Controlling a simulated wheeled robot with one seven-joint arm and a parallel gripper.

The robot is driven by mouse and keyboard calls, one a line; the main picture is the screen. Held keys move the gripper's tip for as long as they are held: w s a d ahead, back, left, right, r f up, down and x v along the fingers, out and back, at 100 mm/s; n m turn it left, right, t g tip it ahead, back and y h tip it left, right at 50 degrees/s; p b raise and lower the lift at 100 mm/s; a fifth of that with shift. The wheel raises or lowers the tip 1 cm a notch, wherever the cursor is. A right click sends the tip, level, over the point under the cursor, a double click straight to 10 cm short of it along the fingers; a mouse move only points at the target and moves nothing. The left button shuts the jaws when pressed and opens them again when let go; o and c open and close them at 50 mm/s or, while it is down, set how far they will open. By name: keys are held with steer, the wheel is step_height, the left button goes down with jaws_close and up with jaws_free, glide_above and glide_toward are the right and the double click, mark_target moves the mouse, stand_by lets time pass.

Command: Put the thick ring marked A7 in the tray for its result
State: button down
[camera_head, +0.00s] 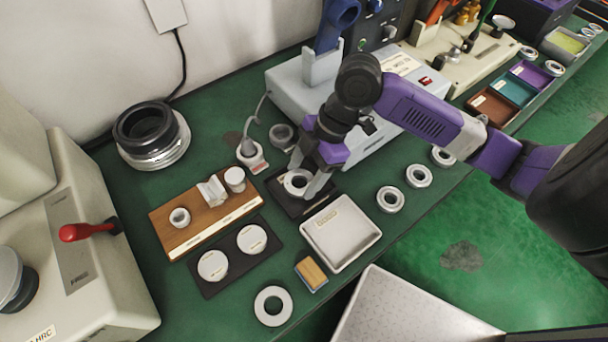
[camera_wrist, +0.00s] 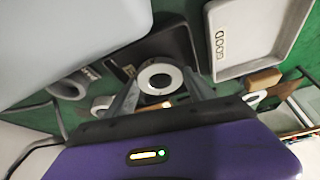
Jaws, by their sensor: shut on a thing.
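My gripper (camera_head: 304,180) is shut on a thick pale metal ring (camera_head: 289,187), over a dark flat plate (camera_head: 273,188). In the wrist view the ring (camera_wrist: 160,67) sits between the two fingertips (camera_wrist: 164,84), its bore facing the camera. I cannot read a mark on it, nor tell whether it touches the plate. A shallow pale tray (camera_head: 343,235) lies just in front of the plate, empty. In the wrist view this tray (camera_wrist: 262,55) bears the label GOOD. Small brown (camera_head: 492,107), teal (camera_head: 513,91) and purple (camera_head: 530,73) trays stand far right; their labels are unreadable.
A wooden block (camera_head: 190,237) with small parts and a dark mat (camera_head: 237,267) with two pale discs lie left. Several loose rings (camera_head: 390,199) lie right of the GOOD tray, another ring (camera_head: 262,304) in front. A grey instrument box (camera_head: 285,80) stands behind the gripper.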

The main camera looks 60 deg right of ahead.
steer(key=shift+f, duration=0.4)
steer(key=shift+f, duration=0.2)
steer(key=c, duration=0.6)
jaws_free()
steer(key=shift+c, duration=0.2)
steer(key=shift+r, duration=0.1)
